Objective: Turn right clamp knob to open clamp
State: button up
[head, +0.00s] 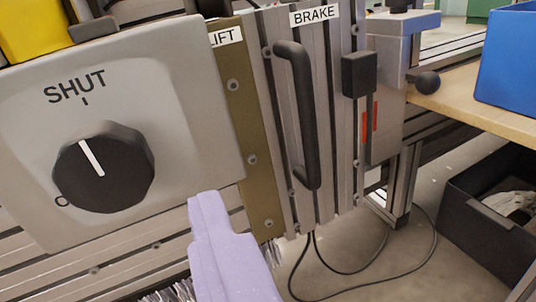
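The clamp knob (104,168) is a black, many-sided dial with a white pointer line. It sits on a grey plate (185,75) at the left. The pointer leans up and slightly left, close to the tick under the word SHUT. A letter, likely the start of another label, is partly hidden at the knob's lower left. My gripper (207,215) shows as a pale purple finger at the bottom middle, right of and below the knob and apart from it. Only this one part shows, so its opening is hidden.
A black vertical handle (300,115) stands under the BRAKE label. Right of it are a black block lever (359,75) and a small black ball knob (427,82). A wooden bench holds a blue bin (508,60). A dark crate (490,215) and loose cables lie on the floor.

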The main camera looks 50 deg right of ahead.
aim_at(102, 173)
jog(key=b+x, duration=0.1)
jog(key=x, duration=0.5)
jog(key=shift+w+d+b, duration=0.15)
jog(key=shift+w+b, duration=0.1)
jog(key=shift+b, duration=0.15)
jog(key=c, duration=1.1)
jog(key=shift+o, duration=0.2)
